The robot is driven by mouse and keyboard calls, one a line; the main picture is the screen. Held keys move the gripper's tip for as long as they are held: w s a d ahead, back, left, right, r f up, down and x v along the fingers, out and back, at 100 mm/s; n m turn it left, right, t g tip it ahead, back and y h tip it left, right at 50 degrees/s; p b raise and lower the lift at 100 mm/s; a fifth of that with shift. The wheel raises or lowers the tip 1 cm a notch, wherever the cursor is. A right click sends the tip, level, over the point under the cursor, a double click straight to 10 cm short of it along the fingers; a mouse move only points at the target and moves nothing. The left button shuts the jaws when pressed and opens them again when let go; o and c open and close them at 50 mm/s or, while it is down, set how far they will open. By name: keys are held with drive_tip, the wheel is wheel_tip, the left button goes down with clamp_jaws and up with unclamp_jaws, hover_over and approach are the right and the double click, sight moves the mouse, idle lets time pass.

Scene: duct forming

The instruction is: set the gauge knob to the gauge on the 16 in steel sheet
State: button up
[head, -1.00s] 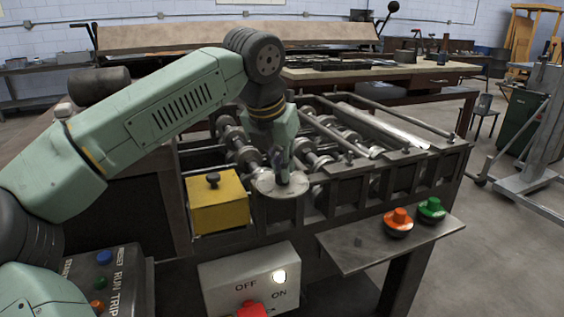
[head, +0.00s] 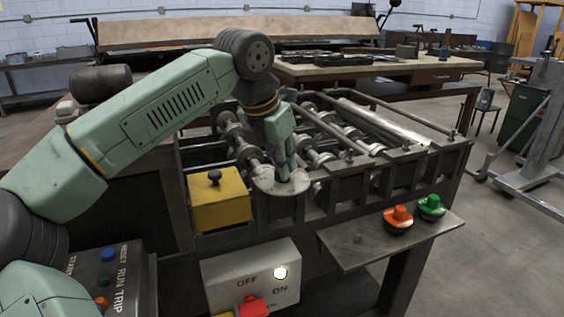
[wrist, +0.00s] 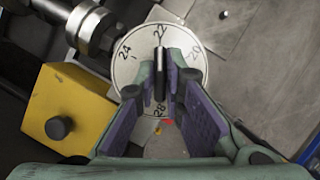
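The gauge dial (wrist: 128,68) is a pale round plate with hand-marked numbers; 22 is at its top and 24 at upper left in the wrist view. It also shows at the machine's front edge in the head view (head: 268,183). The gauge knob (wrist: 158,75) is a narrow dark bar, upright in the wrist view and lined up close to 22. My gripper (wrist: 161,72) is over the dial, its fingers on either side of the knob with slim gaps showing. It also shows in the head view (head: 286,176). No marked steel sheet is readable.
A yellow box (head: 221,203) with a black knob stands left of the dial. Rollers (head: 320,160) lie behind it. Orange (head: 398,217) and green (head: 431,206) buttons sit on a shelf at right. An OFF/ON box (head: 225,285) with a lit lamp is below.

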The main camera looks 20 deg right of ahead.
drive_tip(key=o, duration=0.4)
drive_tip(key=shift+r, duration=0.1)
drive_tip(key=v, duration=1.1)
drive_tip(key=shift+s+a+r, duration=0.15)
drive_tip(key=shift+r, duration=0.2)
